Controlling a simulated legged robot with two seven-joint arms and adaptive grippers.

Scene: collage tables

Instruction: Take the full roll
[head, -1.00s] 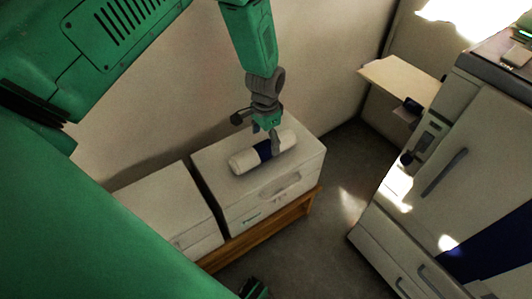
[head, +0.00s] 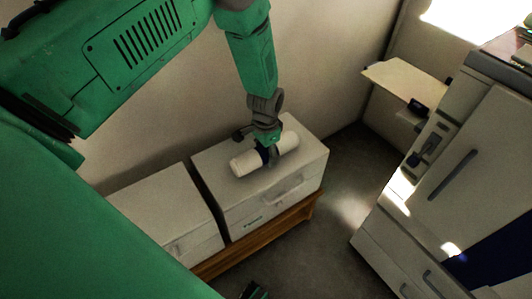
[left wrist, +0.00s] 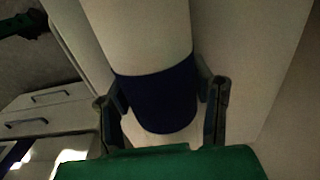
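The roll (head: 285,142) is a white cylinder with a dark blue band around its middle. It lies on its side on top of a white box. My left gripper (head: 268,152) is down over the middle of the roll. In the left wrist view the fingers of my left gripper (left wrist: 162,100) straddle the blue band (left wrist: 158,98) of the roll, one close on each side. I cannot tell whether both fingers press on it. The gripper and fingers hide part of the band in the head view.
The white box (head: 235,205) under the roll stands on a wooden bench (head: 265,235), beside another white box (head: 165,210). A wall is close behind. A tall white cabinet (head: 480,150) and a pale shelf (head: 405,82) are at right. The floor between is clear.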

